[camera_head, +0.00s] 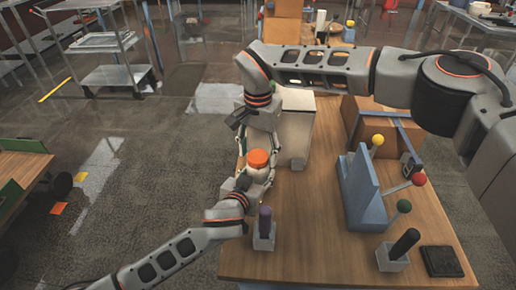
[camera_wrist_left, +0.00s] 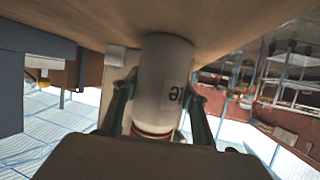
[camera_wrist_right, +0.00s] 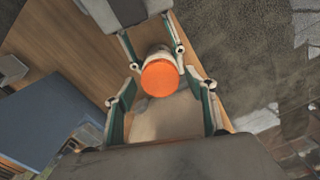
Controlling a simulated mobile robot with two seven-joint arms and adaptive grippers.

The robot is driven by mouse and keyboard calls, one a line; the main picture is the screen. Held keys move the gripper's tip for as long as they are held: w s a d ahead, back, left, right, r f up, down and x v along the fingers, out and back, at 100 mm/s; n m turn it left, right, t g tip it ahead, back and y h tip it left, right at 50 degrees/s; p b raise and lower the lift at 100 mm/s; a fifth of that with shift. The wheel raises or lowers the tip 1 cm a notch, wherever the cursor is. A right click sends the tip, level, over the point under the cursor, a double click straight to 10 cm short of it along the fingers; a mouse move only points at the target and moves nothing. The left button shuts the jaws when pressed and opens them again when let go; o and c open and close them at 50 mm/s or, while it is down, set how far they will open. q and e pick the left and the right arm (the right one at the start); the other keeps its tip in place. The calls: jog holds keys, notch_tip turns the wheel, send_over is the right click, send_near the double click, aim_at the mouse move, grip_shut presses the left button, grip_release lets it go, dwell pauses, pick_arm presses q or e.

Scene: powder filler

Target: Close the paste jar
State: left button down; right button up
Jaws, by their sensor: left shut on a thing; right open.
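The paste jar (camera_wrist_left: 165,75) is a white cylinder with a printed label, upright above the wooden table's left edge area. Its orange lid (camera_head: 258,158) sits on top; how tightly it is seated I cannot tell. My left gripper (camera_head: 257,178) is shut around the jar's body, with a finger on either side in the left wrist view (camera_wrist_left: 160,105). My right gripper (camera_head: 258,145) is open, pointing down from above. In the right wrist view the lid (camera_wrist_right: 162,77) shows between its spread fingers (camera_wrist_right: 166,92), with no visible contact.
On the table (camera_head: 310,225), a blue stand (camera_head: 360,190) with coloured knobs is to the right. A purple-handled tool in a holder (camera_head: 264,235), a black-handled one (camera_head: 395,255) and a black pad (camera_head: 441,261) are in front. A pale box (camera_head: 298,125) stands behind.

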jog(key=c, duration=1.2)
